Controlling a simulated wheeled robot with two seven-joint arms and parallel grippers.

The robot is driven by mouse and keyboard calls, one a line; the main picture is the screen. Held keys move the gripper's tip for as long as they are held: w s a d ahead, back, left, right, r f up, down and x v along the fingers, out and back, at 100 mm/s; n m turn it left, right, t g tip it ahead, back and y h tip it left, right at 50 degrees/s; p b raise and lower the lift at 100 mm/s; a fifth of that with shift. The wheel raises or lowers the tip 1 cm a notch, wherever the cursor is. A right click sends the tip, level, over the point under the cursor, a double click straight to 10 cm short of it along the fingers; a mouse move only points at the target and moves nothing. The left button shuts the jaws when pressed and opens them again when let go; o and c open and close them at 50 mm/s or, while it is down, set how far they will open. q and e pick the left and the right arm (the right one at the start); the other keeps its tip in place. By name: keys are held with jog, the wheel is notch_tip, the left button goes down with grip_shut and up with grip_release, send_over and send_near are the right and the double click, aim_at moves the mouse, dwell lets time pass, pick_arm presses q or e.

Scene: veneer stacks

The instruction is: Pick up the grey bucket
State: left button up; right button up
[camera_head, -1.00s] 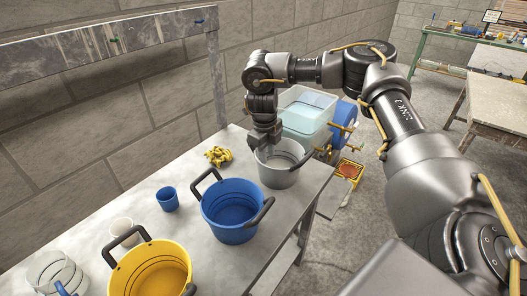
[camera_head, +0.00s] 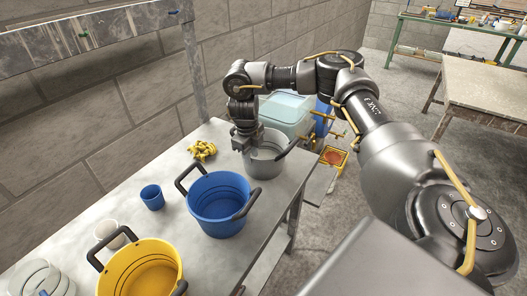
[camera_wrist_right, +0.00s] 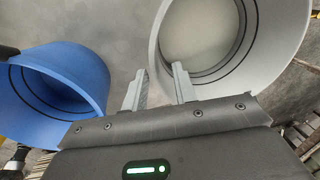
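The grey bucket (camera_head: 266,167) stands upright near the far right end of the grey table, with a dark handle at its right side. My right gripper (camera_head: 246,143) points down at the bucket's left rim. In the right wrist view, its two fingers (camera_wrist_right: 159,85) are apart. The left wall of the grey bucket (camera_wrist_right: 160,38) runs down to the gap between them; I cannot tell whether either finger touches it. The fingers are open and not closed on anything. My left gripper is not in view.
A blue bucket (camera_head: 218,207) stands close beside the grey one, its handles raised. A yellow bucket (camera_head: 140,270), a small blue cup (camera_head: 152,197), a white cup (camera_head: 108,232) and a yellow bunch (camera_head: 202,150) share the table (camera_head: 228,262). A pale bin (camera_head: 290,112) stands behind.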

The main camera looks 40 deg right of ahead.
aim_at(253, 162)
jog(key=f, duration=0.3)
jog(key=f+p, duration=0.1)
jog(key=shift+d+f, duration=0.3)
jog(key=shift+d, duration=0.05)
grip_shut()
jog(key=shift+w, duration=0.1)
dwell(1.0)
